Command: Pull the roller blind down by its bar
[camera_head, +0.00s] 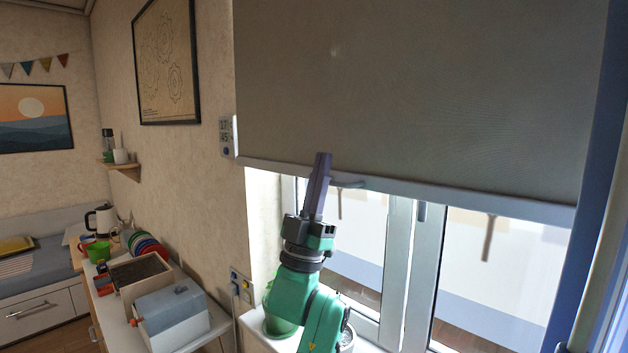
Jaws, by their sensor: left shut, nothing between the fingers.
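The grey roller blind (420,90) hangs over the upper part of the window. Its pale bar (480,200) runs along the lower edge, sloping down to the right in the picture. My left gripper (323,157) points up in front of the bar's left part, its dark fingers together with nothing between them. The fingertips overlap the bar and the blind's lower edge in the picture; I cannot tell whether they touch. A small handle-like piece (349,184) shows just right of the fingers at the bar. My right gripper is not in view.
Below the bar are the window frame (398,265) and a sill with a green pot (279,318), partly behind my left arm. A blue post (585,200) stands at the right. A counter at the left holds a planter box (140,277) and a grey-blue box (172,318).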

